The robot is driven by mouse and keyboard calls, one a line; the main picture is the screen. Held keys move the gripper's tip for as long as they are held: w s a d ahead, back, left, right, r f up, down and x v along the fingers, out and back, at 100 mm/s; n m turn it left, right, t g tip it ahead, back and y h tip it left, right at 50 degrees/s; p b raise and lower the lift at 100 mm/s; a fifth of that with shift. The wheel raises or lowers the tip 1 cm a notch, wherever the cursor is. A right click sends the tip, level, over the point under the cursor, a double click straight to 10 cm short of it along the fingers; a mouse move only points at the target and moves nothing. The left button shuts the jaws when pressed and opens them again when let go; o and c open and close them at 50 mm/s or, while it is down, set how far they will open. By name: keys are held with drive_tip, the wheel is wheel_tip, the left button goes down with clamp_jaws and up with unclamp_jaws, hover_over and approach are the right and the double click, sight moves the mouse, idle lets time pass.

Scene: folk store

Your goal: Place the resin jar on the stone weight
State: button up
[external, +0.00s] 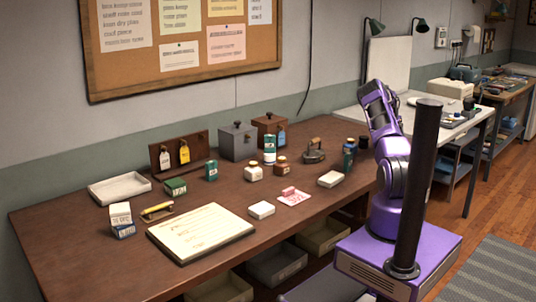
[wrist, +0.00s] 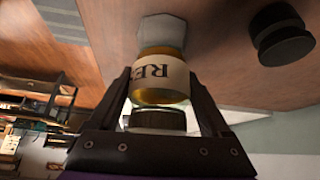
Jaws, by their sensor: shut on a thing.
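The resin jar (wrist: 160,82) is amber with a cream label reading "RE" and a dark lid. In the wrist view my gripper (wrist: 163,110) is shut on it, with a finger on each side and the lid towards me. The pale grey, faceted stone weight (wrist: 162,32) shows just beyond the jar's far end, lined up with it and partly covered by it. I cannot tell whether the two touch. In the external view my gripper is hidden by my own arm, and I cannot make out the jar or the weight there.
A black round object (wrist: 281,35) stands on the wooden surface near the weight. Small dark bottles (external: 349,158) stand at the right of the brown table (external: 110,262).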

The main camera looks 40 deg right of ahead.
drive_tip(key=shift+f, duration=0.2)
drive_tip(key=o, duration=1.5)
drive_tip(key=shift+r, duration=0.25)
drive_tip(key=v, duration=1.2)
